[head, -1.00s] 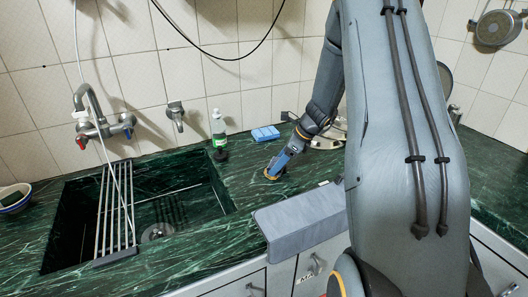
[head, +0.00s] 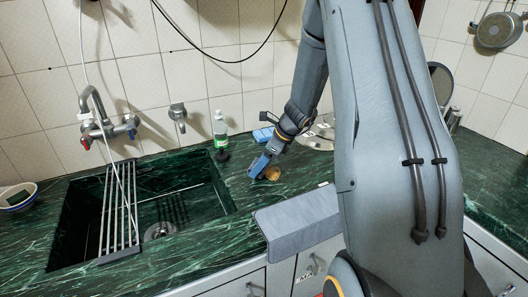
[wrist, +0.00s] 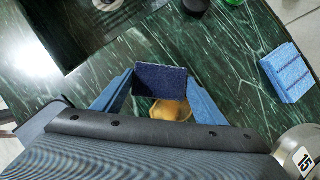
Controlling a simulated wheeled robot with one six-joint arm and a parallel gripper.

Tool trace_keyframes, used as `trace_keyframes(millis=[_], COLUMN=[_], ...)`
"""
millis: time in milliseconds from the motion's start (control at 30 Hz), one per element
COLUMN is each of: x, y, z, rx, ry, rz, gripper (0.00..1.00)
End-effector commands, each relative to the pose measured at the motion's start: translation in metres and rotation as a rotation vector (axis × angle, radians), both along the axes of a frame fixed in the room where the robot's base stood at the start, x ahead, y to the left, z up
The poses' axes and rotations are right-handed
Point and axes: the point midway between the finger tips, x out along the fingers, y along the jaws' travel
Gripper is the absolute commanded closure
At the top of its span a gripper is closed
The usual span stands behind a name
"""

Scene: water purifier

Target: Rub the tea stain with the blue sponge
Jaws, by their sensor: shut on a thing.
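My gripper (head: 258,168) is low over the green marble counter, to the right of the sink. In the wrist view its two blue fingers (wrist: 160,92) are shut on the dark blue sponge (wrist: 161,80), one finger at each side. The tea stain (wrist: 170,110) is a brownish-yellow patch on the counter, partly hidden behind the sponge and gripper. In the head view the stain (head: 272,174) shows just right of the fingertips. I cannot tell whether the sponge touches the counter.
A light blue sponge block (head: 262,135) lies on the counter near the wall, with a green-labelled bottle (head: 220,130) to its left. The open sink (head: 190,190) with a metal rack (head: 117,210) is at the left.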

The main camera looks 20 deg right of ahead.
Motion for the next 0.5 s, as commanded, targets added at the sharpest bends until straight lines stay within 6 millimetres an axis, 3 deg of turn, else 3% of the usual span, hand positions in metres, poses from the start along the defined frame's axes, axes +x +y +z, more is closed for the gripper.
trace_keyframes(millis=[500], x=[-0.001], y=[0.003], z=[0.049], rx=[0.001], ry=[0.002], rz=[0.004], gripper=[0.59])
